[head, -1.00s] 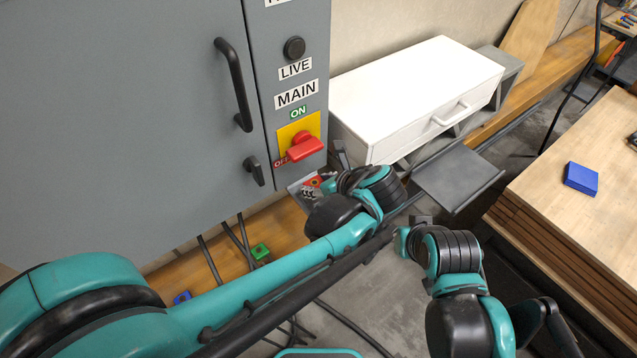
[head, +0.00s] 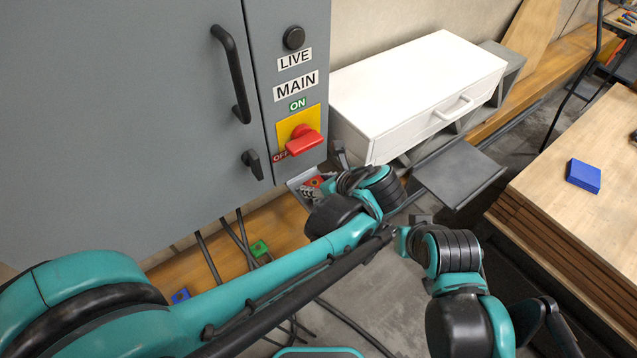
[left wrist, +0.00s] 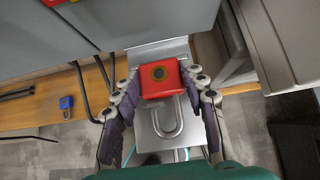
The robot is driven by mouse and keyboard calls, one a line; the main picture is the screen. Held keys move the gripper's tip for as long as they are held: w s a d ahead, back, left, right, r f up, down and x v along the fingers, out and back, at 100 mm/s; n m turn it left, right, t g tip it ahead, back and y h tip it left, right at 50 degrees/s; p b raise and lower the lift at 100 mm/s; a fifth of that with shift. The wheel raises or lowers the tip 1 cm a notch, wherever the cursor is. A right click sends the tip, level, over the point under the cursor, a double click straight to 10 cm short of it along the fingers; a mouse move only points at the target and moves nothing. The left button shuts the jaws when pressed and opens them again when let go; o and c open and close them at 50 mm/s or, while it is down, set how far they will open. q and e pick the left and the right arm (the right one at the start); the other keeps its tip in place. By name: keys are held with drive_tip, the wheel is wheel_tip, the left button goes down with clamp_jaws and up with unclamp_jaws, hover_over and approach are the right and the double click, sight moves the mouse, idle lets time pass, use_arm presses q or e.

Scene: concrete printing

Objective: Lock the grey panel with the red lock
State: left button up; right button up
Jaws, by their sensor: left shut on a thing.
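The grey panel (head: 130,110) is a large cabinet front at the left of the head view, with a black bar handle (head: 231,75) and a small black latch (head: 252,163). Its side strip carries a red rotary switch (head: 304,140) on a yellow plate between ON and OFF labels. The red lock (left wrist: 160,78), with its grey shackle (left wrist: 172,125), is between the fingers of my left gripper (left wrist: 160,90), which is shut on it. In the head view my left gripper (head: 312,188) is below the switch, partly hidden by its wrist. My right gripper's fingers are not clearly visible.
A grey metal tray (left wrist: 150,150) lies below the lock. A green lock (head: 259,248) and a blue lock (head: 181,296) are on the wooden beam below the cabinet. A white drawer unit (head: 415,95) stands right of it. A wooden stack (head: 570,215) bears a blue block (head: 583,176).

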use_arm(q)
drive_tip(key=shift+f, duration=0.15)
drive_tip(key=o, duration=1.4)
drive_tip(key=v, duration=1.2)
drive_tip(key=shift+s+d+f, duration=0.1)
